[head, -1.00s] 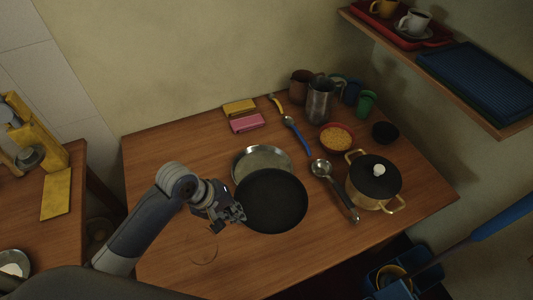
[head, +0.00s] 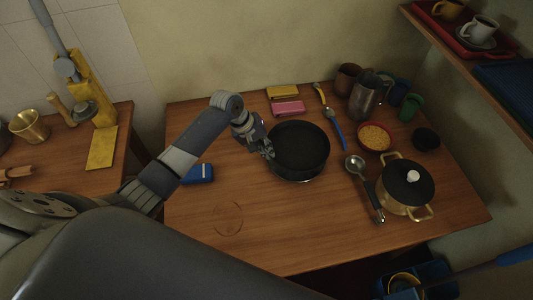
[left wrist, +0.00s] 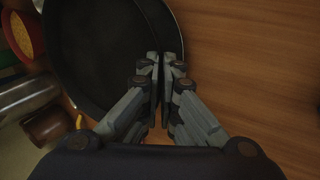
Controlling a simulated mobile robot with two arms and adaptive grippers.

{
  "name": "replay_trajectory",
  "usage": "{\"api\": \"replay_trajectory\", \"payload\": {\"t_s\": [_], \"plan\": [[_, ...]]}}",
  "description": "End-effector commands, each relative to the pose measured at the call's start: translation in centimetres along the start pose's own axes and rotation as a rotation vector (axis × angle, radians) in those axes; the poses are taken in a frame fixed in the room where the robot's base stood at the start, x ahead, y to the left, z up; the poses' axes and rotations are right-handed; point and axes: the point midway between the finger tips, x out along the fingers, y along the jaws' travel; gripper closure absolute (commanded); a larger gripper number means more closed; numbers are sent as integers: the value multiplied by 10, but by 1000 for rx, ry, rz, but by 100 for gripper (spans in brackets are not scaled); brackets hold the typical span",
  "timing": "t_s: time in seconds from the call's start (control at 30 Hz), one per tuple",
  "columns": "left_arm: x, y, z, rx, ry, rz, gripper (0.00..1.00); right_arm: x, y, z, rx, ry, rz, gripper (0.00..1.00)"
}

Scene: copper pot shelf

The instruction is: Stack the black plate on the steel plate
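The black plate (head: 299,145) is a round, dark dish near the middle of the table in the head view. It lies over the steel plate (head: 303,180), of which only a thin rim shows along the near edge; the rest is hidden. I cannot tell whether the two plates touch. My left gripper (head: 268,150) is at the left rim of the black plate. In the left wrist view its fingers (left wrist: 166,62) are closed together on the rim of the black plate (left wrist: 100,50). My right gripper is not in view.
Yellow (head: 283,92) and pink (head: 288,108) items lie behind the plates. A blue box (head: 198,173) lies left, under my arm.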

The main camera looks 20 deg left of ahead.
Motion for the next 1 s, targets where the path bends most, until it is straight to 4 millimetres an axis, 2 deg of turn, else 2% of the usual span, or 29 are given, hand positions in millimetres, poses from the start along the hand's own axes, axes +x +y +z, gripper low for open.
{"api": "replay_trajectory", "payload": {"t_s": [0.3, 0.9, 1.0], "plan": [[30, -14, -1, -1, 0, 0, 100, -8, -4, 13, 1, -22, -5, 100], [41, -19, 0, -1, 1, 0, 100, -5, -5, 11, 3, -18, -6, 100], [40, -19, 0, -1, 1, -1, 77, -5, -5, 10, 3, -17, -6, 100]]}}
